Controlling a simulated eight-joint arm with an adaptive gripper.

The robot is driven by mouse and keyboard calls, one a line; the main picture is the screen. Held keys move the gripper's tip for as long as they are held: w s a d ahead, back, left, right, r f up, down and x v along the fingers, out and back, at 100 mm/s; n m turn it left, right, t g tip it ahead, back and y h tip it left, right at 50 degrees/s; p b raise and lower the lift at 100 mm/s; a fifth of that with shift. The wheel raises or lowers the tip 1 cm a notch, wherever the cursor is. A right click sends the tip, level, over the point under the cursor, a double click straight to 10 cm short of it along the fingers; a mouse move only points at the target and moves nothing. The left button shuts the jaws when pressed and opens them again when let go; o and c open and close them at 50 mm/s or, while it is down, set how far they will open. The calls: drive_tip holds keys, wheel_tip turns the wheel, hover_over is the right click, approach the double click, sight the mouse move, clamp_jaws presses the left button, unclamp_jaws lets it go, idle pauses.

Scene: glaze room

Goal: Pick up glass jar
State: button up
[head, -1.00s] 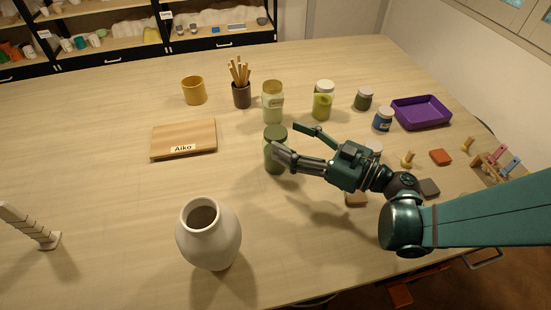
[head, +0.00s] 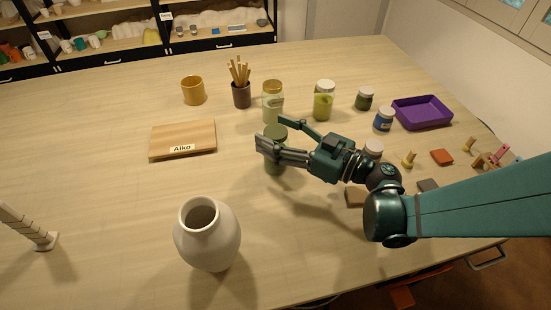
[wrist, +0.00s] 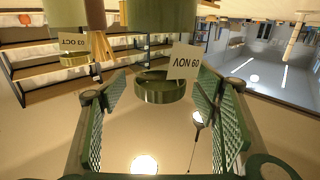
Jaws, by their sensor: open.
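Several lidded jars stand on the table. The near finger hides part of the jar's body. In the wrist view, which is upside down, both ridged pads of my gripper (wrist: 153,105) are spread apart. A green band (wrist: 160,90) and a "NOV 09" label (wrist: 185,62) show between and beyond them.
Behind stand a gold-lidded jar (head: 272,103), a white-lidded green jar (head: 324,103), a brush cup (head: 241,95) and a yellow cup (head: 193,90). A white vase (head: 210,240) stands in front. A board marked "Aiko" (head: 183,138) lies left. A purple tray (head: 422,113) is right.

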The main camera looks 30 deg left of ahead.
drive_tip(key=shift+c, duration=0.5)
drive_tip(key=c, duration=1.8)
drive_tip(key=shift+c, duration=0.2)
drive_tip(key=shift+r, duration=0.1)
drive_tip(key=shift+r+p, duration=1.55)
drive_tip(key=shift+r, duration=3.4)
clamp_jaws()
